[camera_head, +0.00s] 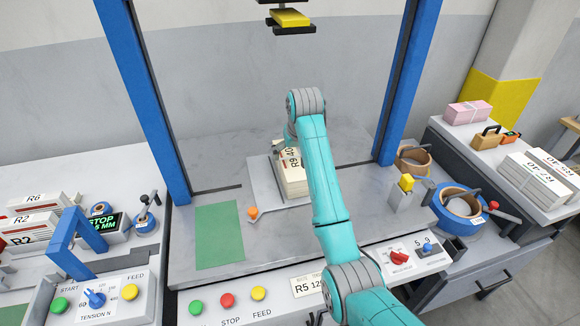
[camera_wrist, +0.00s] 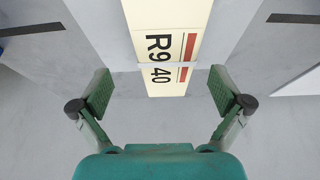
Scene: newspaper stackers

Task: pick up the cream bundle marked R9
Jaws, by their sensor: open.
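The cream bundle marked R9 (camera_head: 291,178) lies on a grey plate (camera_head: 262,182) in the middle of the stacker table, partly hidden behind my arm in the head view. In the wrist view the bundle (camera_wrist: 166,45) shows its label "R9 40", red bars and a pale strap across it. My gripper (camera_wrist: 166,92) is open, with one finger on each side of the bundle's near end in that view. Nothing is held. I cannot tell how far the fingertips are above the bundle. In the head view my gripper is mostly hidden by my arm.
Blue posts (camera_head: 146,95) stand left and right of the table, and a yellow-black press part (camera_head: 290,18) hangs above. A green mat (camera_head: 219,236) and a small orange knob (camera_head: 252,212) lie left of the plate. Other bundles (camera_head: 536,180) sit on the side tables.

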